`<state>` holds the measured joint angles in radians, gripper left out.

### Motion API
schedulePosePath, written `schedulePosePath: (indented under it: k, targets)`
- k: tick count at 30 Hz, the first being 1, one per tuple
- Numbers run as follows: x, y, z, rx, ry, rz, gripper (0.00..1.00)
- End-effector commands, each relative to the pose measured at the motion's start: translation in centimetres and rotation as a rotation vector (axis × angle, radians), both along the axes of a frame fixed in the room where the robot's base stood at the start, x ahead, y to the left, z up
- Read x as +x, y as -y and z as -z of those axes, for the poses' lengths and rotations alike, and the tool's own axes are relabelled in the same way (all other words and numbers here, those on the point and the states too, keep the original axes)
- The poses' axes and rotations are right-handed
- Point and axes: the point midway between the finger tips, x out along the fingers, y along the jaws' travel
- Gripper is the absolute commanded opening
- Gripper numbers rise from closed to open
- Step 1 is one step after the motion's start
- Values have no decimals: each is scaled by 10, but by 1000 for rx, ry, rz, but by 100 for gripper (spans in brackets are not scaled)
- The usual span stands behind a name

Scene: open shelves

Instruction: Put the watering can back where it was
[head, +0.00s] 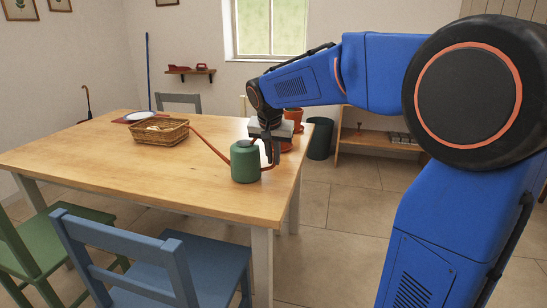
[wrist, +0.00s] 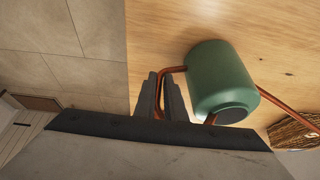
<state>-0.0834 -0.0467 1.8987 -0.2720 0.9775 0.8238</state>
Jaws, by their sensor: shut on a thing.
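The watering can (head: 245,163) is green with a copper-coloured handle and a long thin spout. It is upright at the right end of the wooden table (head: 140,175), its spout pointing left toward the basket. My gripper (head: 273,155) points down at the can's right side and is shut on its handle. In the wrist view the handle of the watering can (wrist: 222,80) passes between the dark fingers of my gripper (wrist: 163,85). I cannot tell whether the can's base touches the table.
A wicker basket (head: 160,131) and a plate (head: 139,115) are farther left on the table. A terracotta pot (head: 293,115) stands behind my gripper. A blue chair (head: 160,260) and a green chair (head: 38,255) stand in front. A dark bin (head: 320,138) and low shelves (head: 377,136) are behind right.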

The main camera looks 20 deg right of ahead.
Motion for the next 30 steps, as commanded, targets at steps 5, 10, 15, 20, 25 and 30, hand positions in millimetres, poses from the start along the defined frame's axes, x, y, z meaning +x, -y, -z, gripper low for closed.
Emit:
schedulePosePath:
  k: [5, 10, 15, 20, 25, 30]
  targets:
    - [1, 0, -2, 1, 4, 0, 0]
    - [1, 0, 1, 0, 4, 0, 0]
    - [0, 0, 2, -1, 1, 0, 29]
    - [0, 0, 2, -1, 1, 0, 29]
    - [-1, -1, -4, 0, 1, 0, 29]
    - [-9, -6, -26, 0, 3, -1, 29]
